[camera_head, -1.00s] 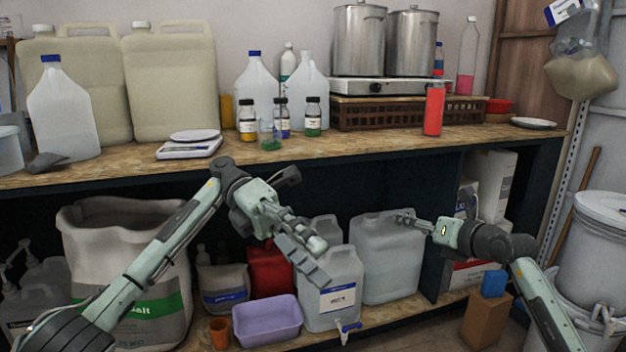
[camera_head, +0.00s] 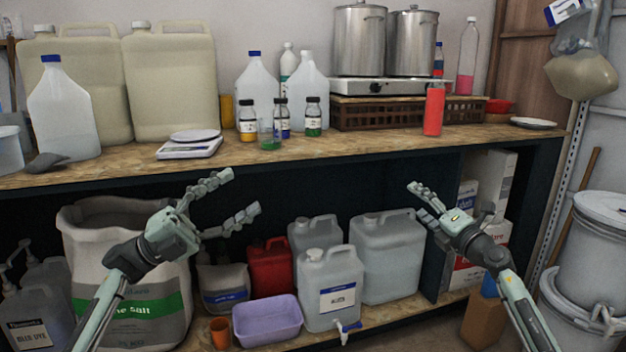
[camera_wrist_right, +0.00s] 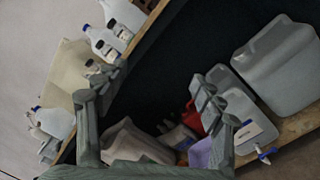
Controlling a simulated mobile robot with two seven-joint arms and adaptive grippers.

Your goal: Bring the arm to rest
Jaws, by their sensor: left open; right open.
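My left gripper (camera_head: 236,197) is open and empty in the head view, in front of the dark gap under the worktop and above the salt sack's right side. My right gripper (camera_head: 417,199) is open and empty, further right, before the shelf opening and up and left of the white boxes. Its fingers also show spread apart in the right wrist view (camera_wrist_right: 155,115), with nothing between them. Neither gripper touches anything that I can see.
The worktop (camera_head: 120,175) carries a scale (camera_head: 190,146), small bottles and a red bottle (camera_head: 433,110). Below stand a salt sack (camera_head: 165,290), a purple tub (camera_head: 268,321), a jug with a tap (camera_head: 330,285) and a large canister (camera_head: 388,255). White drums (camera_head: 590,250) stand at the right.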

